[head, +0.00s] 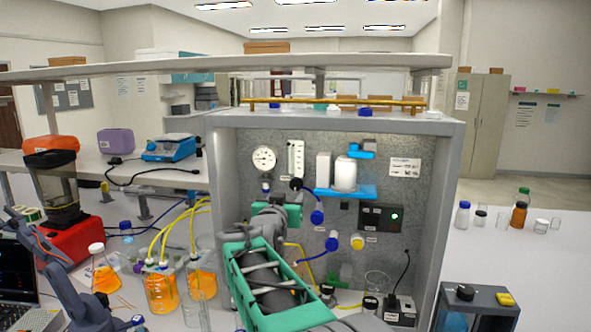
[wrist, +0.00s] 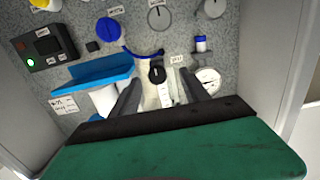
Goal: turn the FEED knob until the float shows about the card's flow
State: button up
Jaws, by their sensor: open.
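A black knob (head: 296,184) sits on the panel right below a clear upright flow tube (head: 296,158). In the wrist view the panel is upside down, and the black knob (wrist: 156,74) lies between my two fingers, with the flow tube (wrist: 165,96) below it. A small label beside the knob is too blurred to read. My gripper (wrist: 160,79) is open, one finger on each side of the knob; I cannot tell whether they touch it. The float's height is too small to read. A white card (head: 404,167) is at the panel's upper right; its writing is unreadable.
A round gauge (head: 264,159) is left of the tube. A blue shelf (head: 340,192) with white canisters juts out to the right. Blue knobs (head: 317,217) and a yellow one (head: 357,242) sit lower. Flasks of orange liquid (head: 161,290) with yellow tubes stand at left.

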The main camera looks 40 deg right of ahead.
aim_at(295, 185)
jog(key=shift+w+d+r+h+p, duration=0.15)
jog(key=shift+d+r+h+p, duration=0.05)
jog(key=shift+d+r, duration=0.3)
jog(key=shift+w+d+r+h+p, duration=0.2)
jog(key=shift+d+r, duration=0.2)
jog(key=shift+d, duration=0.2)
jog(key=p+x, duration=0.1)
jog(key=x, duration=0.2)
jog(key=p+x, duration=0.1)
jog(key=x, duration=0.2)
jog(key=shift+w+f+p, duration=0.1)
jog(key=shift+f+p, duration=0.15)
jog(key=shift+p, duration=0.05)
jog(key=shift+c, duration=0.3)
grip_shut()
